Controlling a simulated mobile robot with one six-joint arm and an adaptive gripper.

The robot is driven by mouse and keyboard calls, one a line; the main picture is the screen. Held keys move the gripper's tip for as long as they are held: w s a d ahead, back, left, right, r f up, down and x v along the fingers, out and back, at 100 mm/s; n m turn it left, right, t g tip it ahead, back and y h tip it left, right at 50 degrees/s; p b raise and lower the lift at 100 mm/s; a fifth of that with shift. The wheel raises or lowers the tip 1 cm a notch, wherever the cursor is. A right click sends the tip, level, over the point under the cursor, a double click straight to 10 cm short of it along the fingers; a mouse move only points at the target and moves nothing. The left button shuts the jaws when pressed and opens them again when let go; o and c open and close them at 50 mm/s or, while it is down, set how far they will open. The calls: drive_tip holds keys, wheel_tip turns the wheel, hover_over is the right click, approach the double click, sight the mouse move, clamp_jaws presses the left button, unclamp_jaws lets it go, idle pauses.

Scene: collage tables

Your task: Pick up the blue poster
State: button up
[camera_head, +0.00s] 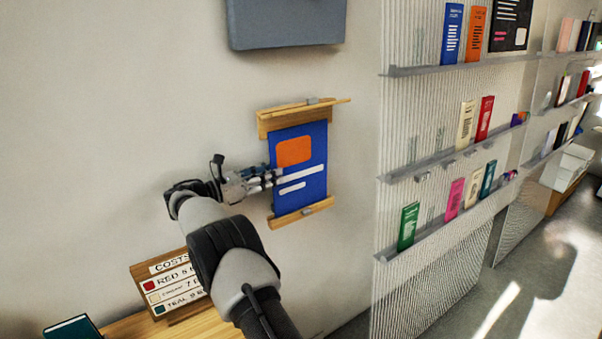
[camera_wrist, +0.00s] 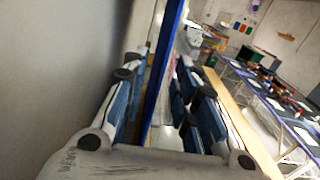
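The blue poster (camera_head: 313,190), with an orange block and white lines, hangs upright between a wooden bar (camera_head: 290,118) above and a wooden bar (camera_head: 302,216) below, in front of the wall. My gripper (camera_head: 268,179) is at the poster's left edge, about mid-height. In the wrist view, the blue poster (camera_wrist: 167,60) is seen edge-on, running between the two fingers of my gripper (camera_wrist: 160,95). The fingers are spread, one on each side of the sheet, with gaps visible. The poster's contact with the fingertips is hard to make out.
A ribbed panel with shelves (camera_head: 440,160) of coloured books stands to the right. Below left, a costs sign (camera_head: 170,287) and a teal book (camera_head: 72,328) are by a wooden tabletop (camera_head: 130,325). A grey box (camera_head: 286,25) is above the poster.

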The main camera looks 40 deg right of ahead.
sight(286, 183)
drive_tip(key=d, duration=0.2)
drive_tip(key=d+b, duration=0.1)
drive_tip(key=d, duration=0.2)
drive_tip(key=shift+s+d+f, duration=0.15)
drive_tip(key=shift+s+f, duration=0.05)
drive_tip(key=shift+c, duration=0.4)
clamp_jaws()
